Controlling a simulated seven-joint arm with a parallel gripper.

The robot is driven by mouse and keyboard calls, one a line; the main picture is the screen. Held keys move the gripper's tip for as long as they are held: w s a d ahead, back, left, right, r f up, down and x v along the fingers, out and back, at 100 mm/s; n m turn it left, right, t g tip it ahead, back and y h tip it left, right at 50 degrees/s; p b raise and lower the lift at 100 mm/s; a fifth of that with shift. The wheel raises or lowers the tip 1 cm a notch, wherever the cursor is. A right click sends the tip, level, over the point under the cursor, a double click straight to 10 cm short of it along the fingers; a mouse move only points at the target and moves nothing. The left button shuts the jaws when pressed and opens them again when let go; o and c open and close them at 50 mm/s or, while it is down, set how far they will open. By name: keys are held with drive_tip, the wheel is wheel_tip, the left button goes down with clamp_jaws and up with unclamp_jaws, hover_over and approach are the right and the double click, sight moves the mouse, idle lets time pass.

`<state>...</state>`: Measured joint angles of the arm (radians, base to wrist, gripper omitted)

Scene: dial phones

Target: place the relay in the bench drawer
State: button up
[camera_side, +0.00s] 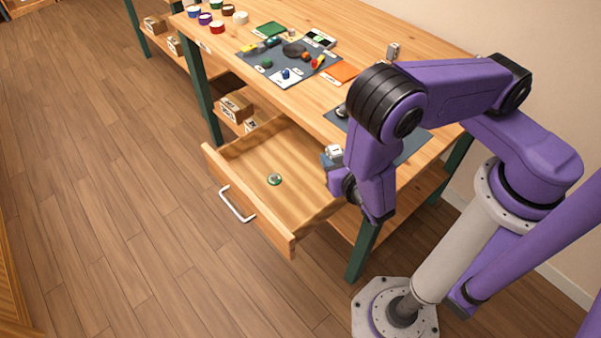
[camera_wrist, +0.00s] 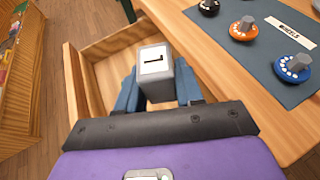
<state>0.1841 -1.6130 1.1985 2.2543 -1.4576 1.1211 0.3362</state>
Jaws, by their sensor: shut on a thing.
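The relay is a small grey block with a white top and a dark mark (camera_wrist: 155,62). My gripper (camera_wrist: 157,93) has its blue fingers shut on its two sides. In the side view the relay (camera_side: 334,150) shows in my gripper (camera_side: 331,160) at the right part of the drawer, near the bench edge. I cannot tell its exact height above the drawer floor. The wooden bench drawer (camera_side: 240,152) is pulled open, with a metal handle on its front. In the wrist view the drawer (camera_wrist: 88,52) lies behind and left of the relay.
A small green-rimmed round piece (camera_side: 274,179) lies on the drawer floor; the rest of that floor looks bare. The bench top (camera_side: 300,100) holds mats with small parts. Dial wheels, one orange (camera_wrist: 243,29), sit on a mat marked "WHEELS" right of my gripper.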

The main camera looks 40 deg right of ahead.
drive_tip(key=shift+w+a+f, duration=0.5)
drive_tip(key=shift+w+f, duration=0.85)
drive_tip(key=shift+f, duration=0.4)
drive_tip(key=shift+w+a+f, duration=0.55)
drive_tip(key=shift+w+f, duration=0.8)
drive_tip(key=shift+f, duration=0.45)
drive_tip(key=shift+w+a+f, duration=0.5)
drive_tip(key=shift+w+f, duration=0.85)
drive_tip(key=shift+f, duration=0.4)
drive_tip(key=shift+f, duration=0.4)
drive_tip(key=shift+f, duration=0.2)
drive_tip(key=o, duration=1.1)
